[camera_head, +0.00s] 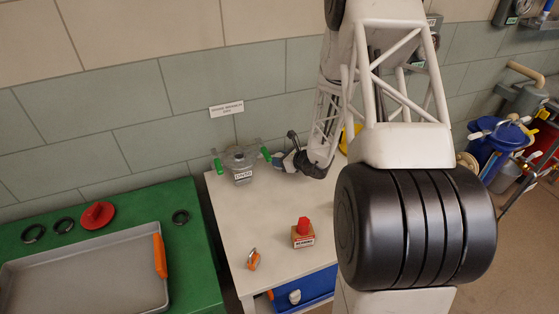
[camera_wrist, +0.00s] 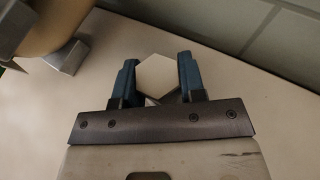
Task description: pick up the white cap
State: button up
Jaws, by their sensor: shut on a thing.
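My gripper (camera_wrist: 157,66) is shut on a pale hexagonal white cap (camera_wrist: 157,78), with one blue finger on each side of it in the wrist view. The wrist view does not make clear whether the cap touches the white table (camera_wrist: 45,112) or is just above it. In the head view my gripper (camera_head: 282,160) is low over the back of the table, beside the grey valve body with green handles (camera_head: 240,160). The cap cannot be made out there.
A red-topped block (camera_head: 303,233) and an orange-and-metal clamp-like piece (camera_head: 253,260) stand on the front of the table. At left, a green bench (camera_head: 190,215) holds a grey tray (camera_head: 80,240), a red disc (camera_head: 97,215) and black rings. The tiled wall is close behind.

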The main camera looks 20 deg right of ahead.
aim_at(279, 156)
jog(key=shift+r, duration=0.1)
jog(key=shift+r, duration=1.8)
jog(key=s+a, duration=0.1)
jog(key=s, duration=0.4)
jog(key=s+a, duration=0.1)
jog(key=s, duration=0.4)
jog(key=s+a+r, duration=0.1)
jog(key=s, duration=0.4)
jog(key=shift+s+r, duration=0.1)
jog(key=shift+s, duration=0.25)
jog(key=shift+r, duration=0.15)
